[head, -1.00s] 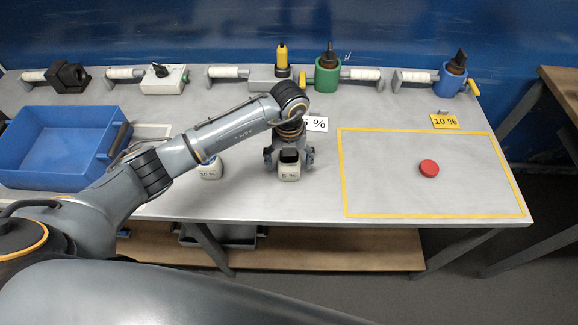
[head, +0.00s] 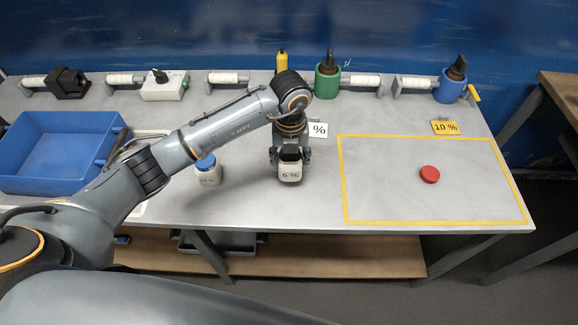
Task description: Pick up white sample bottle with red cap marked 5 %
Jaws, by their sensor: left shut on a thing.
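A white sample bottle (head: 290,176) marked "5 %" stands upright near the table's front middle. My left gripper (head: 290,158) comes down on it from above and is shut on its upper part. The gripper hides the bottle's top, so I cannot see whether a cap is on it. A red cap (head: 429,174) lies alone inside the yellow outline at the right. I cannot tell whether the bottle is clear of the table. My right gripper is not in view.
A white bottle with a blue cap (head: 206,164) stands to the left, close under my arm. A blue crate (head: 64,186) is at the far left. A yellow "10 %" sign (head: 444,128) and a white "%" sign (head: 318,130) stand behind. The yellow-outlined area (head: 345,182) is mostly free.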

